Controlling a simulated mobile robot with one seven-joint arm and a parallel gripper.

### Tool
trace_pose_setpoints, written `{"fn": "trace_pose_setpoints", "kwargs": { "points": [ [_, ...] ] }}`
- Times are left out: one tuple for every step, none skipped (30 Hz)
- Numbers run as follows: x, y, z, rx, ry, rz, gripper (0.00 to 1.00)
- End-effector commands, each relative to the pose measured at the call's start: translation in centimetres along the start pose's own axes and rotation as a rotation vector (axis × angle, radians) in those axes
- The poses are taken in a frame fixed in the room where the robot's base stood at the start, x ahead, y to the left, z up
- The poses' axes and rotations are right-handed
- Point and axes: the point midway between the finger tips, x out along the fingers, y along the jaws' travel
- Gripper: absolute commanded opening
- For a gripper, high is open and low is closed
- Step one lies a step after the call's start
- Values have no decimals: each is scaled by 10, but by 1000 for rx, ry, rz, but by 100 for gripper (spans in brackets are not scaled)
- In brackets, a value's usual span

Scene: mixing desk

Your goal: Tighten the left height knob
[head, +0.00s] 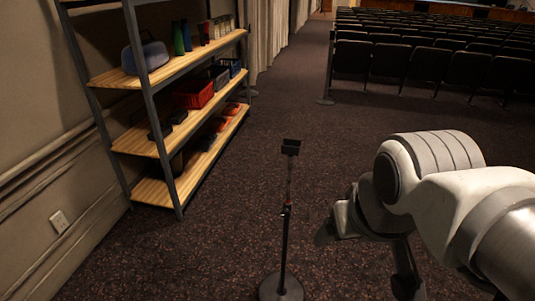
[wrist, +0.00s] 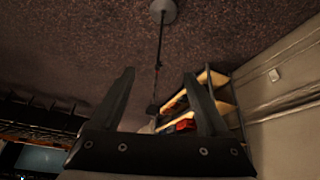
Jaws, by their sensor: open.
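A thin black stand (head: 284,247) rises upright from a round base (head: 281,289) on the carpet, with a small dark holder (head: 290,147) on top. A small dark collar (head: 286,211) sits partway up the pole; I cannot make out the height knob's shape there. In the wrist view the stand's pole (wrist: 159,45) and pale round base (wrist: 163,11) show upside down, beyond my gripper (wrist: 158,74). My gripper is open, its two fingers apart with nothing held between them. In the head view my arm is right of the stand, apart from it.
A metal shelf with wooden boards (head: 161,146) stands along the left wall, holding bins such as a red one (head: 194,93). Rows of black seats (head: 420,66) fill the back right. A dark post (head: 328,68) stands beside them. Open carpet (head: 222,235) surrounds the stand.

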Motion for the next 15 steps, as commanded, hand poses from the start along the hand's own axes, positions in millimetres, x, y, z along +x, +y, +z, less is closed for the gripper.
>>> {"fn": "trace_pose_setpoints", "kwargs": {
  "points": [
    [12,3,4,-22,-35,17,81],
    [19,7,6,-39,-60,32,81],
    [29,12,10,-69,-97,56,81],
    [38,16,12,-94,-128,78,81],
    [46,21,15,-122,-161,102,81],
    [58,28,18,-161,-206,135,81],
    [66,33,20,-192,-239,161,81],
    [74,39,21,-224,-270,188,81],
    [85,46,23,-267,-312,224,81],
    [93,51,24,-301,-343,251,81],
    [100,56,25,-333,-372,278,81],
    [110,63,25,-378,-409,316,81],
    [117,68,25,-413,-436,344,81],
    [125,72,25,-450,-462,372,81],
    [134,78,24,-499,-497,412,81]
  ]
}}
